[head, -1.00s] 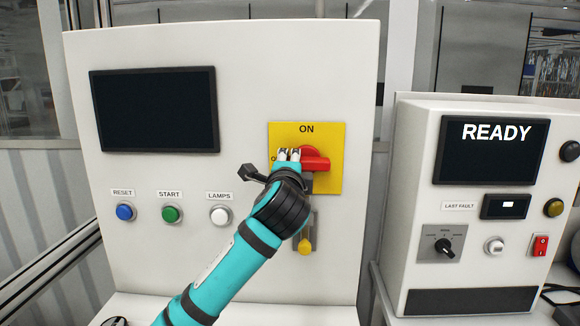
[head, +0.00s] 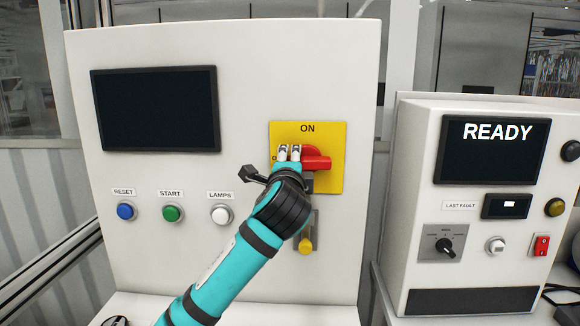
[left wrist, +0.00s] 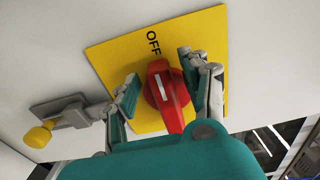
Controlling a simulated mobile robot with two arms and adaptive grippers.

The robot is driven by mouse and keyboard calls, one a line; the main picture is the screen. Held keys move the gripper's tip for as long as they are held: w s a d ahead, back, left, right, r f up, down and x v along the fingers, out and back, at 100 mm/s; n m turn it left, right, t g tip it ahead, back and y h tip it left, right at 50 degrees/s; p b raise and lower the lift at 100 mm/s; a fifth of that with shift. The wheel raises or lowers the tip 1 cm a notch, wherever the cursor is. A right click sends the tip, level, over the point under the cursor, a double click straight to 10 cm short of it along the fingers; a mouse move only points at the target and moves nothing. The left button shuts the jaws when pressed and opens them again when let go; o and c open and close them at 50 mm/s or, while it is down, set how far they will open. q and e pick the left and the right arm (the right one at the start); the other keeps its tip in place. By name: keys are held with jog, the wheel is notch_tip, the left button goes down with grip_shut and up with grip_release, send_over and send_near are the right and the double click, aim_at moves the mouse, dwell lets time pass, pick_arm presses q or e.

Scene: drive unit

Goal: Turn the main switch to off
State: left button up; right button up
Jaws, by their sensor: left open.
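The main switch is a red handle (head: 318,162) on a yellow plate (head: 332,138) on the white cabinet. The plate reads ON at its top, and a partly hidden label is at its left. The handle lies roughly horizontal. In the left wrist view the red handle (left wrist: 169,98) bears a white mark, and OFF is readable on the yellow plate (left wrist: 112,58). My left gripper (head: 289,152) is open in front of the switch. In the left wrist view its fingers (left wrist: 158,70) stand on both sides of the knob; I cannot tell whether they touch it. My right gripper is not in view.
Below the plate is a grey latch with a yellow knob (head: 305,246). Blue (head: 126,211), green (head: 172,213) and white (head: 221,214) buttons sit left of my arm, under a dark screen (head: 155,108). A second box (head: 412,180) stands at right, its screen reading READY.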

pick_arm(q)
jog(key=s, duration=1.2)
